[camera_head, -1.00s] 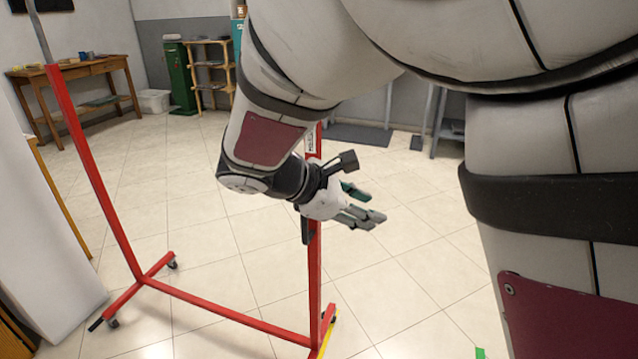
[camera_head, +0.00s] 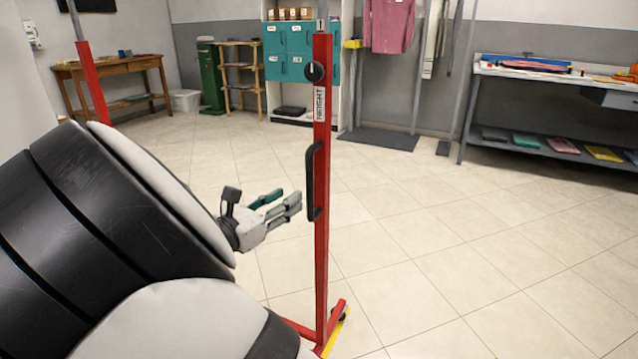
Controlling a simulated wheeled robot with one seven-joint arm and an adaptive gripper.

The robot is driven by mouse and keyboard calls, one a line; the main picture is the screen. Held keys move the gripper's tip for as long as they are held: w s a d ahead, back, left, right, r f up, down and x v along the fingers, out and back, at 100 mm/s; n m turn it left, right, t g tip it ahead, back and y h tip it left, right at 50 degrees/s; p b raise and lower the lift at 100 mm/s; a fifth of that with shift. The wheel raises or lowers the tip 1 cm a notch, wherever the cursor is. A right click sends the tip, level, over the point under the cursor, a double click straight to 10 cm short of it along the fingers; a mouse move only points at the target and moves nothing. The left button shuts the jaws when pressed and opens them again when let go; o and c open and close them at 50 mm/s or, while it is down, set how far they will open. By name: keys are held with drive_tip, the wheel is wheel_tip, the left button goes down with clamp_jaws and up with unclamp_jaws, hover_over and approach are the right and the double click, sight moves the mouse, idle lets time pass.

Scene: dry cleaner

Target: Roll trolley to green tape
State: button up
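The red trolley (camera_head: 321,240) is a tall wheeled frame. Its near post stands upright in the middle, with a black handle (camera_head: 314,182) on its left side and a "HEIGHT" label. Its far post (camera_head: 92,85) shows at the upper left. My gripper (camera_head: 290,197) is just left of the near post, at about handle height in the picture. Its fingers point right, look apart and hold nothing visible. The gap to the handle in depth is unclear. My arm hides much of the trolley's base. No green tape shows now.
Yellow tape (camera_head: 337,338) lies by the near foot. The tiled floor (camera_head: 480,250) is clear at right. A grey workbench (camera_head: 560,78) stands at the back right, teal lockers (camera_head: 290,45) at the back centre, and a wooden table (camera_head: 110,68) at the back left.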

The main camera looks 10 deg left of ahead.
sight(307, 185)
drive_tip(key=b+x, duration=0.2)
drive_tip(key=x, duration=0.7)
clamp_jaws()
